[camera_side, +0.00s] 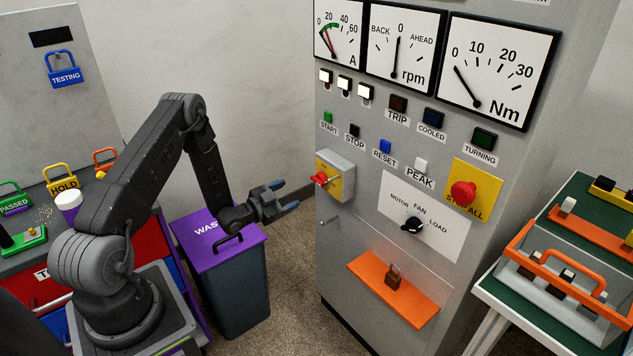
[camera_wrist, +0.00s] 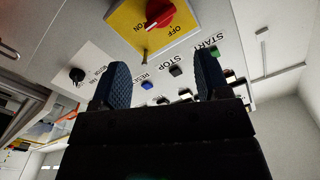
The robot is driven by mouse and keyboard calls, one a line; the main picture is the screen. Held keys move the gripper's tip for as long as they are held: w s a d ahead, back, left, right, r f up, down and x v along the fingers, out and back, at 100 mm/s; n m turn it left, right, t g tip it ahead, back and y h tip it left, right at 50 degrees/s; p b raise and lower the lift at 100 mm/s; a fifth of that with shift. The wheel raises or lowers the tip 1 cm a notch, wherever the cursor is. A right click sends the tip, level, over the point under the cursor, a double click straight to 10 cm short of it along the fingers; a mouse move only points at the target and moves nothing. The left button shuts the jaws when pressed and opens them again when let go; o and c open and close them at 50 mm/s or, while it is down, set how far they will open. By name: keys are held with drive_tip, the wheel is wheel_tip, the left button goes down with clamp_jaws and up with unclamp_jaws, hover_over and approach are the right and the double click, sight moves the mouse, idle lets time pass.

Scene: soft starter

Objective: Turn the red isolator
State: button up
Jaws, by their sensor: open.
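The red isolator (camera_side: 321,179) is a rotary handle on a yellow plate, on a grey box fixed to the cabinet's left front. In the wrist view the red isolator (camera_wrist: 163,13) is at the top, partly cut by the frame edge, on a yellow plate marked ON and OFF. A pale mark on its lower left end lies near ON. My gripper (camera_side: 289,196) is open and empty, left of the isolator and slightly below it, with a gap between them. Both blue fingers of my gripper (camera_wrist: 160,64) show in the wrist view, apart from the isolator.
A purple-lidded waste bin (camera_side: 232,290) stands below my gripper. A green-topped bench (camera_side: 530,310) is at right.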

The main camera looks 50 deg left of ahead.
sight(316, 181)
drive_tip(key=w, duration=1.1)
drive_tip(key=shift+w, duration=0.2)
drive_tip(key=c, duration=0.7)
